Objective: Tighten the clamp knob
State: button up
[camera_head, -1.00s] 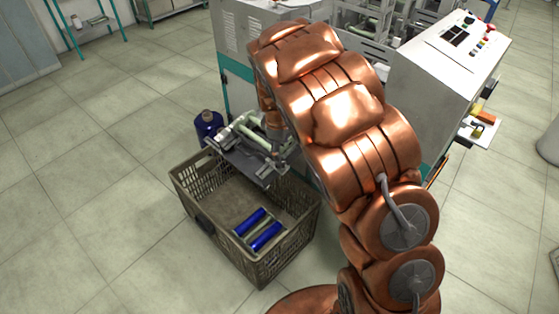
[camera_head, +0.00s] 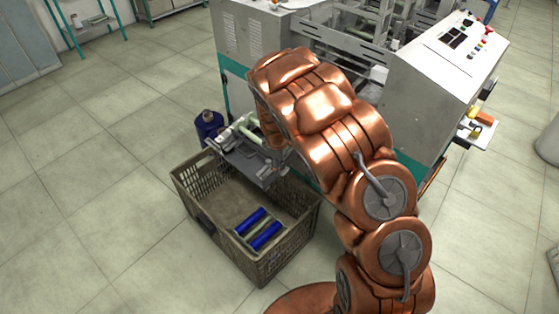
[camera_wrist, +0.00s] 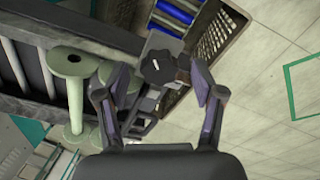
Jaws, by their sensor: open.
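In the wrist view the clamp knob (camera_wrist: 162,67) is a dark, lobed knob with a small white mark on top. It sits between and a little beyond the open fingers of my gripper (camera_wrist: 163,88), with space on both sides. A pale green bobbin (camera_wrist: 70,67) with a round flange lies to its left, partly beside the left finger. In the head view the winding fixture (camera_head: 262,165) juts out over the crate. My arm hides the gripper and the knob there.
A brown plastic crate (camera_head: 262,275) with blue bobbins (camera_head: 266,236) stands on the floor below the fixture. A blue spool (camera_head: 208,127) stands behind it. The grey machine (camera_head: 425,110) rises behind my arm. Tiled floor at left is clear.

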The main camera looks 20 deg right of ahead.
jog(key=shift+f, duration=0.2)
jog(key=c, duration=1.1)
